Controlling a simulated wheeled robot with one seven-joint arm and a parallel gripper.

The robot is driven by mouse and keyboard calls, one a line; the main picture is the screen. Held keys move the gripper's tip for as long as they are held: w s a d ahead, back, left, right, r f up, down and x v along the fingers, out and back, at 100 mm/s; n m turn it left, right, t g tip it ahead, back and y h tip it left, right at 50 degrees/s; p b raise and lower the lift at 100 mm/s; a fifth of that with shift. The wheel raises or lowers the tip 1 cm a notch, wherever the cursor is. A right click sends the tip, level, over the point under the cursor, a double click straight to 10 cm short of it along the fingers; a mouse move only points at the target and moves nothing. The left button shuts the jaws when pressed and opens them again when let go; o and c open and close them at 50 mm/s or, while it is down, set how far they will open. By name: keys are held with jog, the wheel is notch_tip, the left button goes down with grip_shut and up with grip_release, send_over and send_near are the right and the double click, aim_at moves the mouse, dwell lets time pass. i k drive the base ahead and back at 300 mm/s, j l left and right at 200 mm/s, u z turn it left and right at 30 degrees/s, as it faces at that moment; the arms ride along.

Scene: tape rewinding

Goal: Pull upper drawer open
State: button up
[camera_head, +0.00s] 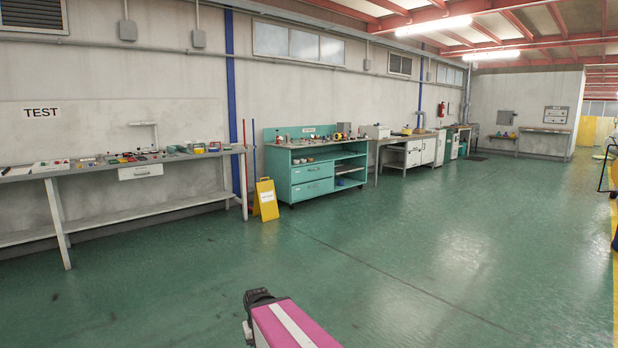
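A teal cabinet (336,144) stands against the wall, across the floor from me. Its left front holds two drawers, one above the other. The upper drawer (312,172) looks shut, flush with the front, with a small light handle. The lower drawer (312,189) below it also looks shut. Part of my pink arm with a white stripe and a black end shows at the bottom, far from the cabinet. I cannot make out gripper fingers in this view.
A yellow floor sign (265,200) stands just left of the cabinet. A long test bench (110,167) with a small white drawer (140,172) runs along the left wall. White cabinets (413,152) stand further right. The green floor (380,250) between me and the teal cabinet is clear.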

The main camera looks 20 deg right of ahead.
aim_at(303, 173)
jog(key=i+l+z, duration=0.25)
jog(key=i, duration=0.2)
jog(key=i+l+z, duration=0.15)
jog(key=i+z, duration=0.5)
jog(key=i, duration=4.6)
jog(key=i+u, duration=0.15)
jog(key=i, duration=0.4)
jog(key=i+l+u, duration=0.2)
jog(key=i, duration=0.35)
jog(key=i+l+u, duration=0.15)
jog(key=i, duration=0.4)
jog(key=i+l+u, duration=0.15)
jog(key=i+l, duration=0.15)
jog(key=i, duration=0.2)
jog(key=i+l+u, duration=0.15)
jog(key=i+l, duration=0.2)
jog(key=i, duration=0.2)
